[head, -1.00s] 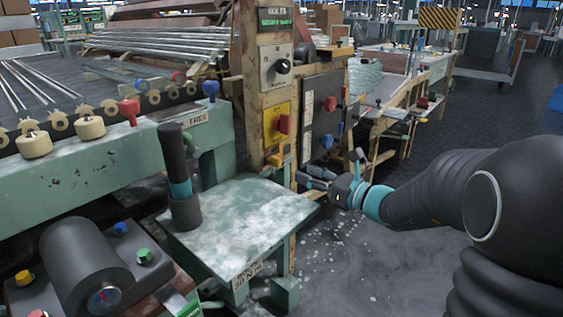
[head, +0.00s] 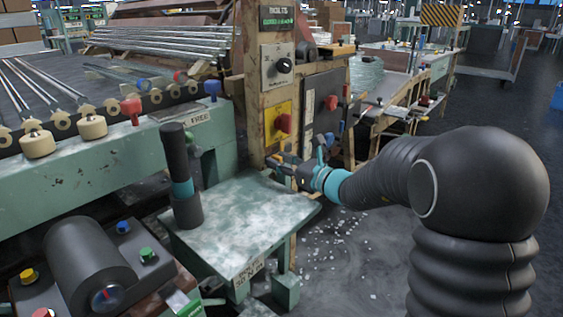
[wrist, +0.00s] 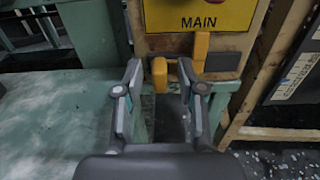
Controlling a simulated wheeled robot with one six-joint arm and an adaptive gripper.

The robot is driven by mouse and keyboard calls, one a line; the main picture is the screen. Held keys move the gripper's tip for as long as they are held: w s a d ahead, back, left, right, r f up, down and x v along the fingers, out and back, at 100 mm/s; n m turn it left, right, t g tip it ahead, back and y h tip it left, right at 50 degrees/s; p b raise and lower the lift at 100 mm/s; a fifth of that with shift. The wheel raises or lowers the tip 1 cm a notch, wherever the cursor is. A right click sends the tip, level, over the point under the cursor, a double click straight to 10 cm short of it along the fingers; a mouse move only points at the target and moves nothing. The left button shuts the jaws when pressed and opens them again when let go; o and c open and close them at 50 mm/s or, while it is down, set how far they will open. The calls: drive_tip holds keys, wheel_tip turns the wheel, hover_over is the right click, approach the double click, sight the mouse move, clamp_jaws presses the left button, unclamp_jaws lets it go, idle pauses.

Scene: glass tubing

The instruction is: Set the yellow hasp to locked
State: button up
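The yellow hasp (wrist: 160,75) is on the wooden post below the yellow MAIN panel (wrist: 200,15). In the wrist view one yellow piece hangs between my fingertips, and a second yellow upright piece (wrist: 201,48) stands just right of the right fingertip. My gripper (wrist: 158,82) is open, with one finger on each side of the hanging piece. I cannot tell whether either finger touches it. In the head view my gripper (head: 288,165) is at the post, below the red knob (head: 284,123), and largely covers the hasp.
A green table (head: 235,220) with a dark upright cylinder (head: 181,175) stands left of my gripper. A dark panel (head: 322,105) with red and blue knobs is right of the post.

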clamp_jaws()
drive_tip(key=shift+w+d, duration=0.85)
drive_tip(key=shift+w, duration=0.2)
drive_tip(key=shift+o, duration=0.7)
unclamp_jaws()
drive_tip(key=shift+w+d, duration=0.1)
drive_tip(key=shift+d, duration=0.05)
